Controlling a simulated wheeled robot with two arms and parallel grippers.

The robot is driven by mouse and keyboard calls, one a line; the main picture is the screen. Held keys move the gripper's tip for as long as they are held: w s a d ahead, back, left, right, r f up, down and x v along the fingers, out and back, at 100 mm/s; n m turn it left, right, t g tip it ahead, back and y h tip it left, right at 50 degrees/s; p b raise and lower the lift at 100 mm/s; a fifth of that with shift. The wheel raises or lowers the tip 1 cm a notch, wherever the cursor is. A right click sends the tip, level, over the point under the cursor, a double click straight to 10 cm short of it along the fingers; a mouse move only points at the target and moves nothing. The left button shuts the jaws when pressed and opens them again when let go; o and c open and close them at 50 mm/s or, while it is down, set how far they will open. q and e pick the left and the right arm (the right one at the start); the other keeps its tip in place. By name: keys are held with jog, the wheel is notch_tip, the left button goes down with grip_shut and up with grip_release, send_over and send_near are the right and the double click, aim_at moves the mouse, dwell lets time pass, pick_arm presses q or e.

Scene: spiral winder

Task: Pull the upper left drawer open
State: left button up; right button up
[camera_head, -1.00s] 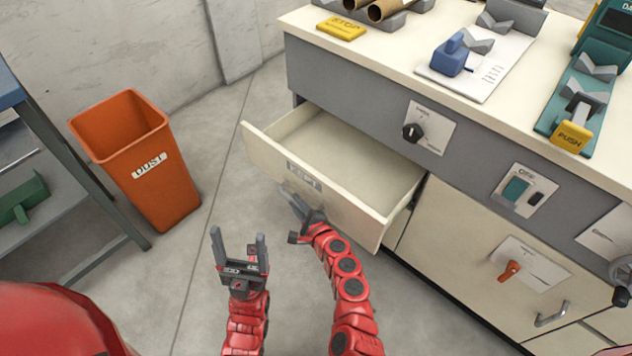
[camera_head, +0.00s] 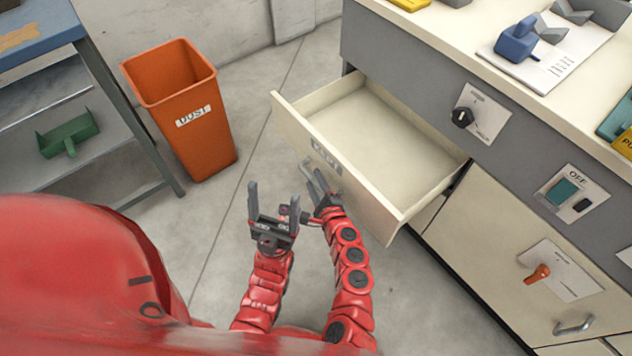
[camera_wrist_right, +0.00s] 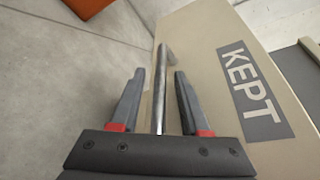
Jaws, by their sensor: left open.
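The cream upper left drawer (camera_head: 362,192) stands pulled out of the grey bench, its empty inside showing. Its front has a grey KEPT label (camera_wrist_right: 253,92), also visible in the head view (camera_head: 326,157), and a metal bar handle (camera_wrist_right: 160,88). My right gripper (camera_head: 314,185) is at the drawer front by the handle. In the right wrist view its fingers (camera_wrist_right: 160,78) stand either side of the handle, with a gap showing on both sides, so it looks open. My left gripper (camera_head: 273,195) is open and empty, left of the right one, in front of the drawer.
An orange DUST bin (camera_head: 195,125) stands on the floor left of the drawer. A blue-topped shelf (camera_head: 35,32) with a green scoop (camera_head: 68,136) is at far left. A closed cupboard door (camera_head: 510,245) lies right of the drawer. Bare floor lies between bin and drawer.

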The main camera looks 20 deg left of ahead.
jog(key=shift+s+d, duration=0.1)
jog(key=shift+s+d+r, duration=0.15)
jog(key=shift+s+d, duration=0.05)
jog(key=shift+s, duration=0.05)
jog(key=p+v, duration=0.2)
jog(key=v, duration=1.4)
jog(key=shift+s, duration=0.3)
jog(key=shift+r, duration=0.1)
jog(key=shift+d, duration=0.1)
